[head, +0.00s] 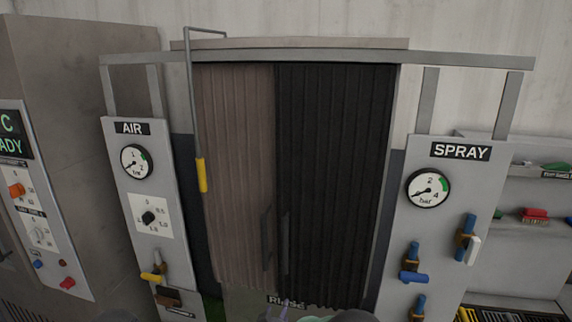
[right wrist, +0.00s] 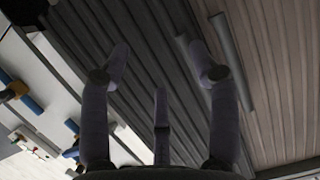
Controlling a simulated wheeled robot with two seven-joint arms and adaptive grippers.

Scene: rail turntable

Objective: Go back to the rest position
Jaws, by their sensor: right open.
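My right gripper (right wrist: 160,62) is open and empty in the right wrist view, its grey fingers spread apart in front of the pleated curtain. In the head view only a small part of it (head: 283,313) shows at the bottom edge, near the half-hidden sign below the curtain. The curtain has a brown half (head: 238,165) and a black half (head: 335,170), which meet in the middle. Each half has a dark upright handle near the meeting line. My left gripper is not in view.
The AIR panel (head: 132,215) stands left of the curtain, with a gauge, knob and yellow-handled valve. The SPRAY panel (head: 440,225) stands right, with blue-handled valves. A hooked rod (head: 190,110) with a yellow grip hangs before the curtain. A cabinet (head: 75,150) is far left; shelves are far right.

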